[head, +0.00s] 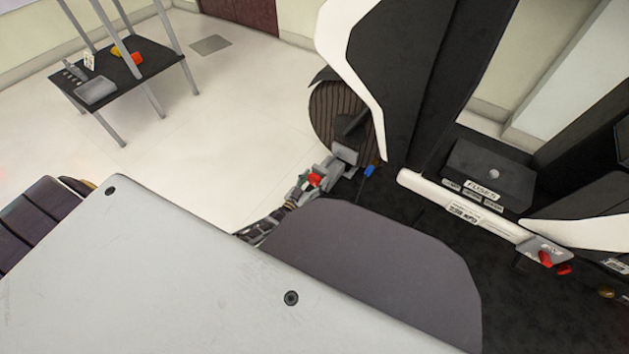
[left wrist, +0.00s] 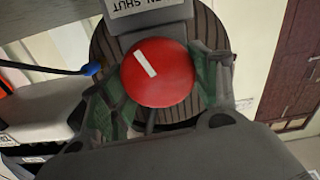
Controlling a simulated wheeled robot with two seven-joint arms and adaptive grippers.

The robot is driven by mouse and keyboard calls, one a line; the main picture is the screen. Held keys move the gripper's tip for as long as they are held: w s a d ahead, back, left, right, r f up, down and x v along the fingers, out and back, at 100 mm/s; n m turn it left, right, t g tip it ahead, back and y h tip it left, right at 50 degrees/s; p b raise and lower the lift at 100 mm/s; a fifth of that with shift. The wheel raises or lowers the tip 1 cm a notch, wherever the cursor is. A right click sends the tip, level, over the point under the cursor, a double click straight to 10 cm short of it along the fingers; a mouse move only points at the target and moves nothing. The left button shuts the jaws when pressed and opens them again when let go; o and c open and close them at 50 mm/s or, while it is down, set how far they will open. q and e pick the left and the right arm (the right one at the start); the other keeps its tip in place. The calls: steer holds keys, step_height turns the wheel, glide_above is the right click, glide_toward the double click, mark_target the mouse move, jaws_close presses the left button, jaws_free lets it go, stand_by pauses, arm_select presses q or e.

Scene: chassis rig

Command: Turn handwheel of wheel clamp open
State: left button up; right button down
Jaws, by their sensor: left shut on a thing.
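The red handwheel (left wrist: 160,78) is a round knob with a white mark slanting across its face. It also shows small in the head view (head: 315,179). The grey wheel clamp (head: 345,155) sits against the dark ribbed tyre (head: 328,112). A label ending in "SHUT" (left wrist: 148,5) is partly cut off at the top of the wrist view. My right gripper is not in view.
A blue-tipped cable (head: 369,171) is close to the clamp. The black and white chassis with a fuse box (head: 490,172) and red parts (head: 545,258) fills the right. A dark table (head: 125,75) stands at the far left. The floor between is clear.

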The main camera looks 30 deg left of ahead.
arm_select(q)
steer(key=n, duration=0.3)
steer(key=shift+a+n, duration=0.1)
steer(key=shift+n, duration=0.3)
steer(key=n, duration=0.4)
steer(key=shift+a+f+b, duration=0.1)
steer(key=shift+f+b, duration=0.05)
steer(key=shift+b, duration=0.2)
steer(key=n, duration=0.4)
steer(key=shift+a+f, duration=0.1)
steer(key=n, duration=0.4)
steer(key=shift+f, duration=0.1)
steer(key=n, duration=0.3)
steer(key=shift+f+n, duration=0.15)
steer(key=shift+n, duration=0.25)
steer(key=n, duration=0.4)
steer(key=shift+f, duration=0.1)
steer(key=n, duration=0.4)
steer(key=shift+f, duration=0.1)
steer(key=n, duration=0.4)
steer(key=shift+d, duration=0.2)
